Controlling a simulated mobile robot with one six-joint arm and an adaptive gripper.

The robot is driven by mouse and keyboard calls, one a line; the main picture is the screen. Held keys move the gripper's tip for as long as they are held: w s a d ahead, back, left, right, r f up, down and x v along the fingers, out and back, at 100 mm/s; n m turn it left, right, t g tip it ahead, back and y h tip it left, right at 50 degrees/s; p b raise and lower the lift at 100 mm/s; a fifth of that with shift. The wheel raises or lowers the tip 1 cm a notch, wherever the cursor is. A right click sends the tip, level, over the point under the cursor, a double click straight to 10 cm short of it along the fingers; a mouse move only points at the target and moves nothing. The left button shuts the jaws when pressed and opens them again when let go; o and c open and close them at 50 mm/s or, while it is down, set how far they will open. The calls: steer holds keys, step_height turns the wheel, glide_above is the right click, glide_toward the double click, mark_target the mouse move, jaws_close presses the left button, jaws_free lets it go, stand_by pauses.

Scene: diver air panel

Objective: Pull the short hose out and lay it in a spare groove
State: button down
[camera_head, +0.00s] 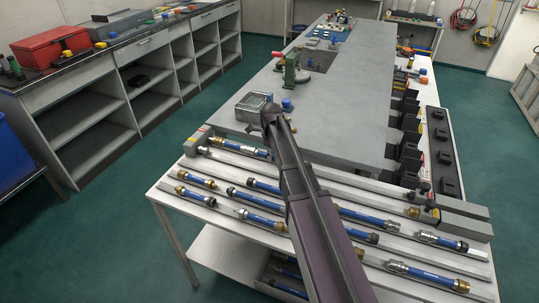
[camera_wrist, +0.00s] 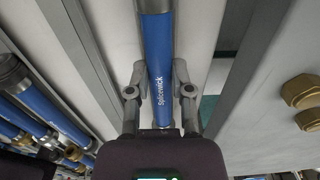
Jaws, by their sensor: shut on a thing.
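In the wrist view a blue hose (camera_wrist: 158,45) with white lettering runs upright between the two grey fingers of my gripper (camera_wrist: 161,95). In the head view my arm hides the gripper, and I cannot tell which hose is held. Several blue hoses with metal and brass ends lie in grooves between grey rails, such as one at the left (camera_head: 194,196), one nearer the middle (camera_head: 262,220) and one at the right (camera_head: 425,276). Which grooves are empty is unclear.
The white table (camera_head: 172,192) carries the grey rails (camera_head: 390,193). Brass fittings (camera_wrist: 301,90) are at the right in the wrist view. Shelves (camera_head: 70,130) stand at left.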

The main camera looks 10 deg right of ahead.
steer(key=shift+s+d, duration=0.45)
steer(key=shift+d, duration=0.3)
steer(key=shift+s+d, duration=0.45)
steer(key=shift+d, duration=0.3)
stand_by(0.3)
steer(key=shift+a+r+p, duration=0.1)
steer(key=shift+r+p, duration=2.9)
steer(key=shift+p, duration=0.05)
steer(key=shift+a, duration=0.1)
